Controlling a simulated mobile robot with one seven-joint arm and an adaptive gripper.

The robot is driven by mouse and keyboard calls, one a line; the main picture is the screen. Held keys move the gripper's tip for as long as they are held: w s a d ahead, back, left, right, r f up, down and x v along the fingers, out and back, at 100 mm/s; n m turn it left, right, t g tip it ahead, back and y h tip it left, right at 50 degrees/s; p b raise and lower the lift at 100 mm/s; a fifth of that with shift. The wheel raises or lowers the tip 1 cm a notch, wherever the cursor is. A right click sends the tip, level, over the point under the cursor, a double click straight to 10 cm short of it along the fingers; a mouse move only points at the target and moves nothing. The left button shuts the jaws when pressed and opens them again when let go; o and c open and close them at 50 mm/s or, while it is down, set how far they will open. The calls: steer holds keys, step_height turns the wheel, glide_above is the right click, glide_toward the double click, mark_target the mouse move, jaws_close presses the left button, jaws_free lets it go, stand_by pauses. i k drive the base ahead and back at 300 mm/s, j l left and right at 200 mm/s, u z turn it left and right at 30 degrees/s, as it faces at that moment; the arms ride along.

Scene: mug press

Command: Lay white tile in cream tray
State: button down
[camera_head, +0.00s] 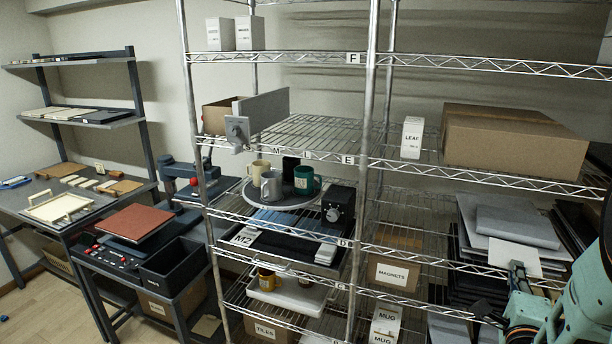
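The cream tray (60,207), a shallow frame with raised handles, sits on the dark work table at the far left. A flat white square (507,254), which looks like the white tile, shows at the right in front of the stacked grey and black slabs. My gripper (514,288) is at the lower right, at the near edge of this white square and partly cut off by the frame bottom. I cannot tell whether its fingers hold the square or only overlap it in view. The cream tray is far from my gripper.
A wire shelf rack fills the middle, with mugs on a round tray (277,194), a cardboard box (522,145) and a magnets box (396,272). A press with a red-brown plate (134,222) stands on a low bench. Floor (38,308) at lower left is mostly clear.

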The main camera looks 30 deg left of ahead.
mark_target(50, 212)
steer(key=j+u, duration=0.1)
steer(key=u, duration=0.3)
steer(key=j+u, duration=0.1)
steer(key=u, duration=0.35)
steer(key=i+j+u, duration=0.15)
steer(key=j+u, duration=0.3)
steer(key=i+j+u, duration=0.25)
steer(key=j+u, duration=0.15)
steer(key=i+j+u, duration=0.3)
steer(key=j+u, duration=0.15)
steer(key=i+j+u, duration=0.25)
steer(key=u, duration=0.2)
steer(key=i+j+u, duration=0.15)
steer(key=i+u, duration=0.15)
steer(key=i, duration=0.15)
steer(key=i+u, duration=0.25)
steer(key=i, duration=0.2)
steer(key=i+j+z, duration=0.2)
steer(key=i, duration=0.25)
steer(key=i+z, duration=0.15)
steer(key=i, duration=0.3)
steer(key=i+j+z, duration=0.1)
steer(key=i+z, duration=0.15)
steer(key=z, duration=0.15)
steer(key=i+j+z, duration=0.2)
steer(key=z, duration=0.15)
steer(key=i+j+z, duration=0.2)
steer(key=z, duration=0.2)
steer(key=i+j+z, duration=0.15)
steer(key=j+z, duration=0.2)
